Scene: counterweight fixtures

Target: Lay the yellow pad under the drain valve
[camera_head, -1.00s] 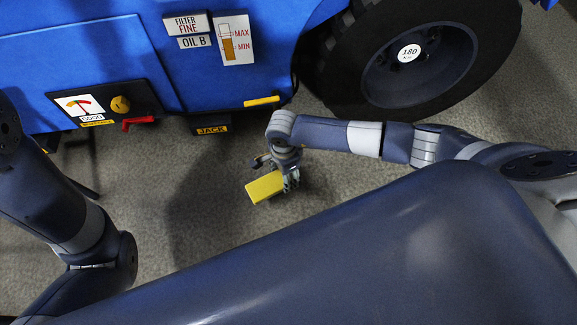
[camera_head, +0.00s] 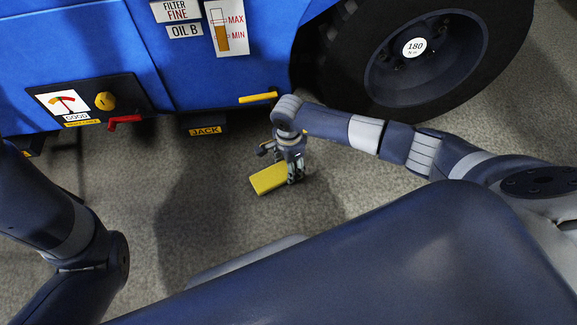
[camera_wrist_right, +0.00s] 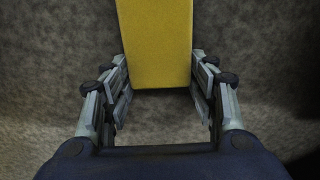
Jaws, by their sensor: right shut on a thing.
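The yellow pad (camera_head: 266,180) is a flat rectangular block held at one end by my right gripper (camera_head: 294,170). In the right wrist view the pad (camera_wrist_right: 155,45) sits between the two fingers of the gripper (camera_wrist_right: 160,85) and points away from it. The pad is above the floor or close to it; the gap is hard to judge. A red lever (camera_head: 125,120) sticks out low on the blue machine, left of the pad; it may be the drain valve, but no readable label says so. My left gripper is out of the picture; only its arm shows.
The blue machine (camera_head: 85,50) fills the back, with a dark gauge panel (camera_head: 88,102), a JACK label (camera_head: 205,131) and a yellow bar (camera_head: 258,97). A large black wheel (camera_head: 345,60) stands at right. Grey floor (camera_head: 190,195) in front of the machine is clear.

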